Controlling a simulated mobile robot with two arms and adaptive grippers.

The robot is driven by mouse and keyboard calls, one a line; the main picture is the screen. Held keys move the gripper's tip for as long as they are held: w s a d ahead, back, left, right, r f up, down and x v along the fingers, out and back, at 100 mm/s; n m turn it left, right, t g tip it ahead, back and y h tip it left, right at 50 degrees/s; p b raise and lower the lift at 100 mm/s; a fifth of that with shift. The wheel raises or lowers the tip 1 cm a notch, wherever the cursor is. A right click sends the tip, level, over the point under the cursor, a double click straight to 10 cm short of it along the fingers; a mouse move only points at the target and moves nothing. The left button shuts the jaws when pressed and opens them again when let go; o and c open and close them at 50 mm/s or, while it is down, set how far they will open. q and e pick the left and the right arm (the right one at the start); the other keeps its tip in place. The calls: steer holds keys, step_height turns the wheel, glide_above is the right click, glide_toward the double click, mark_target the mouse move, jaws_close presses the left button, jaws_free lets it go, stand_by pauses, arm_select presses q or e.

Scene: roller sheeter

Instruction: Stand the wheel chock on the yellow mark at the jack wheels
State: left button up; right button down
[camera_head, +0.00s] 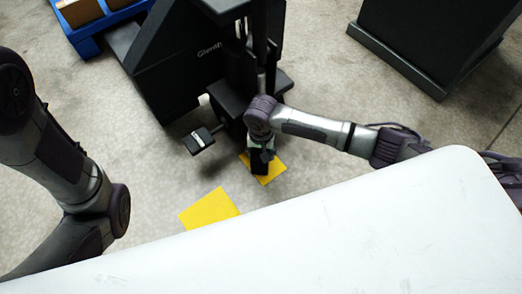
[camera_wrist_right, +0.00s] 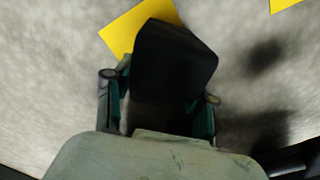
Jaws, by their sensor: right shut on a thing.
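The wheel chock is a black block (camera_wrist_right: 175,62), held between the fingers of my right gripper (camera_wrist_right: 158,112) in the right wrist view. In the head view, my right gripper (camera_head: 260,153) points down with the dark chock (camera_head: 260,168) under it, in front of one yellow mark (camera_head: 271,171). The chock hides part of that mark. A yellow patch (camera_wrist_right: 132,27) shows behind the chock in the wrist view. A second yellow mark (camera_head: 208,208) lies bare to the lower left. My left arm shows at the left; its gripper is out of view. Whether the chock touches the floor is unclear.
A black machine (camera_head: 185,60) with white lettering stands just behind the marks. Its pedal-like part (camera_head: 199,140) sticks out to the left. A blue pallet (camera_head: 85,40) carrying boxes is at top left, and a dark cabinet (camera_head: 430,35) at top right. Grey floor between is clear.

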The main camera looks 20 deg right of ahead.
steer(key=shift+f, duration=0.15)
steer(key=shift+c, duration=2.2)
jaws_free()
steer(key=shift+o, duration=0.8)
